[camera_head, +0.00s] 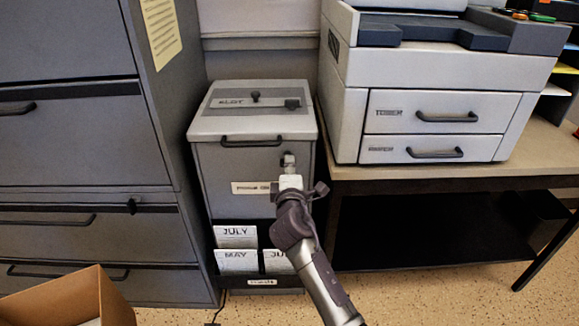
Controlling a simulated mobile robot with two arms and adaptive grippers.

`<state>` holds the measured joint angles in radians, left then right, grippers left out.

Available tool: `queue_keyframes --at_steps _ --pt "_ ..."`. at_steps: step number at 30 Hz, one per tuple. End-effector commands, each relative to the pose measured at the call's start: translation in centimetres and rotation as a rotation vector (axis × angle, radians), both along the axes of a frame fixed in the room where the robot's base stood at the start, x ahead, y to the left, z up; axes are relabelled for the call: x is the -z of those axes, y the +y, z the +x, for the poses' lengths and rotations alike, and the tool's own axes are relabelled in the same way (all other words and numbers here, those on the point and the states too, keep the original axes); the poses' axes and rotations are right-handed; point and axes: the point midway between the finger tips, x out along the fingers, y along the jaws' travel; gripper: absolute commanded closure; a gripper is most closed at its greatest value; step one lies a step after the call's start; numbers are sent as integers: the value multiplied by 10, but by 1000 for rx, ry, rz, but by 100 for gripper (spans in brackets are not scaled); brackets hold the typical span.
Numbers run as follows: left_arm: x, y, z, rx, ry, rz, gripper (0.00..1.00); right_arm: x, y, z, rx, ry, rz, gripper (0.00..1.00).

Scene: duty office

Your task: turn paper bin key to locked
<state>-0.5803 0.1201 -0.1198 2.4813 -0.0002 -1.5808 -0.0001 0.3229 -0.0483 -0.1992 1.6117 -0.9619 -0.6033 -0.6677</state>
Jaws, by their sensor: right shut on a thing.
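The grey paper bin (205,170) stands between the filing cabinet and the printer table, with a pale lid (215,124) on top. A small key (289,158) sits at the lock, high on the right of the bin's front. My right gripper (289,172) reaches up from below in front of the bin and is shut on the key. The gripper and the key's small size partly hide the lock, so I cannot tell which way the key is turned. My left gripper is out of view.
Month cards (236,232) sit in a dark rack on the bin's lower front. A grey filing cabinet (75,150) is close at left. A printer (440,75) stands on a table (540,150) at right. An open cardboard box (112,300) is at lower left.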

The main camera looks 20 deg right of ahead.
Motion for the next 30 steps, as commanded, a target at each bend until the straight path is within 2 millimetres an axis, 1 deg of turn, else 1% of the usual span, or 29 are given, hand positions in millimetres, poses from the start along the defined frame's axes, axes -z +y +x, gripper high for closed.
queue_keyframes --at_steps 5,6,10,19,22,26,30 --pt "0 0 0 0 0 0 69 2 0 0 1 3 4 100" --pt "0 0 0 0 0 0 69 2 0 0 1 3 4 85" --pt "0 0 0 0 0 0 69 2 0 0 0 3 3 64" --pt "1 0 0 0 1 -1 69 1 0 -1 0 1 0 64" --pt "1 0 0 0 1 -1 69 1 2 -7 -1 2 1 64" --pt "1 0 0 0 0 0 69 2 8 -27 -1 2 3 64" --pt "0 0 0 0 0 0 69 2 17 -57 -2 4 2 64"
